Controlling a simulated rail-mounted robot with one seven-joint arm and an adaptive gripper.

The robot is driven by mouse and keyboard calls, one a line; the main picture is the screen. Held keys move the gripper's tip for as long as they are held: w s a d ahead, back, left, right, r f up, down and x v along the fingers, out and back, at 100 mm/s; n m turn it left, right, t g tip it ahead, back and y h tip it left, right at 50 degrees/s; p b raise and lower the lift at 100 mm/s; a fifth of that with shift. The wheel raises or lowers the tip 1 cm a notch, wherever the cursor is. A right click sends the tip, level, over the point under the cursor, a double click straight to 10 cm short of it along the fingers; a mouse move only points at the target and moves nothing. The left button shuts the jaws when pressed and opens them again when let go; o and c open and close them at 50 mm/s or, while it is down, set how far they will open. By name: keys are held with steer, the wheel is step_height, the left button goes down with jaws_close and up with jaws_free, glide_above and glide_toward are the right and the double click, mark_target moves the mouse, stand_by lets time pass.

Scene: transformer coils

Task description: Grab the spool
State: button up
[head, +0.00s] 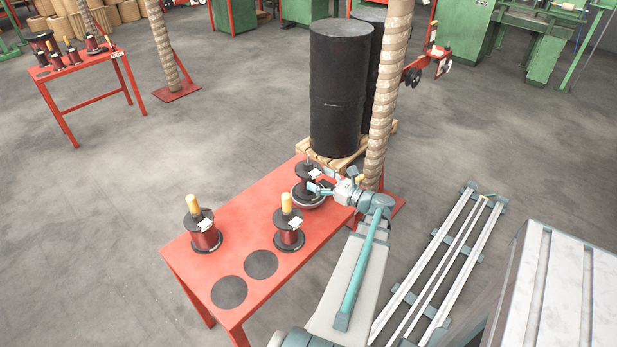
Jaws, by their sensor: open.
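A dark spool (306,171) with a white label stands upright at the far end of the red table (235,230), on a round, light-rimmed base (313,205). My gripper (317,187) is open at the right side of this spool, reaching in from the right at about mid-height. One finger overlaps the spool in the picture; I cannot tell whether it touches. Two more spools with dark red windings, black flanges and yellow handles stand upright on the table: one at the left (205,239) and one in the middle (289,239).
Two dark round pads (229,292) (261,264) lie empty at the table's near end. Black drums (338,90) on a pallet and a wrapped column (386,100) stand close behind the far end. Another red table (85,58) with spools is at the upper left.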

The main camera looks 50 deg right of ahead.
mark_target(308, 173)
steer(key=shift+w, duration=2.4)
steer(key=c, duration=1.3)
